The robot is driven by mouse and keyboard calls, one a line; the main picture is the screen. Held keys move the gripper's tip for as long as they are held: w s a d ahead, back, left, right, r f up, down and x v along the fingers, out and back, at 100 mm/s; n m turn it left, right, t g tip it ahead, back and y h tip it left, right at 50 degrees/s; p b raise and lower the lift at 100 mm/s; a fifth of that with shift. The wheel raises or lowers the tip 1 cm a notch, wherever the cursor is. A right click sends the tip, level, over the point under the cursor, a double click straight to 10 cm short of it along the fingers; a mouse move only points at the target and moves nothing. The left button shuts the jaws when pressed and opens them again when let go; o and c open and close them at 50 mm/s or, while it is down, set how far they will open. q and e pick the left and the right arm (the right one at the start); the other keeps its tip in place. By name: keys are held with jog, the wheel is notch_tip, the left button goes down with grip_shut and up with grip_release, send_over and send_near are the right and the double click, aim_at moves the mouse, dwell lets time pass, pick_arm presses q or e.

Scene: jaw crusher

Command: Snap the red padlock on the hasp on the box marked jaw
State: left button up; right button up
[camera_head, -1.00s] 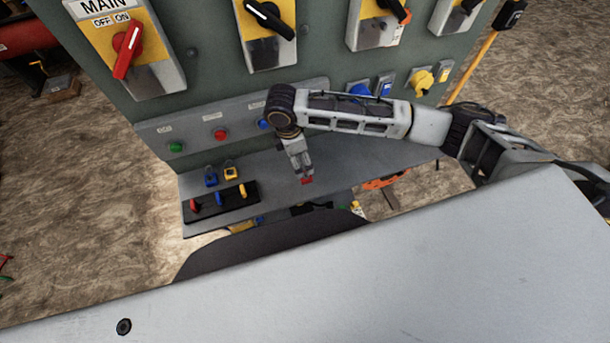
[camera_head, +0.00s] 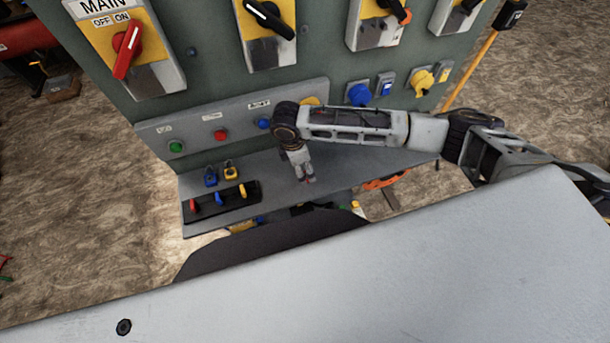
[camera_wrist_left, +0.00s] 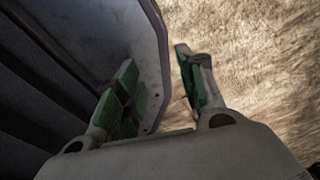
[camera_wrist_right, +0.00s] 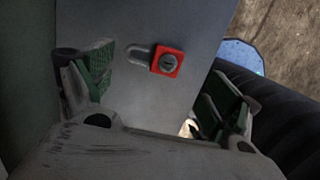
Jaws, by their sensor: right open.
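The red padlock (camera_wrist_right: 167,61) lies on the grey shelf, its shackle pointing left in the right wrist view. In the head view only a bit of red (camera_head: 310,181) shows at the tips of my right gripper (camera_head: 305,174). My right gripper's fingers are open and apart, with the padlock in view between and beyond them; it is not held. My left gripper (camera_wrist_left: 155,85) is open and empty in its wrist view, out of the head view. No box marked jaw can be read; the switch boxes' upper parts are cut off. I cannot make out the hasp.
The green panel carries a MAIN box (camera_head: 130,45) with a red handle and several black-handled boxes. A black rack (camera_head: 222,203) and blue (camera_head: 210,178) and yellow padlocks (camera_head: 231,173) occupy the shelf's left. The grey shelf (camera_head: 270,185) between them and my right gripper is clear.

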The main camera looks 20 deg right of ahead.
aim_at(304, 172)
jog(key=f, duration=0.3)
jog(key=shift+w+d, duration=0.3)
jog(key=shift+d+f, duration=0.1)
jog(key=shift+f, duration=0.6)
pick_arm(q)
jog(key=shift+a, duration=0.85)
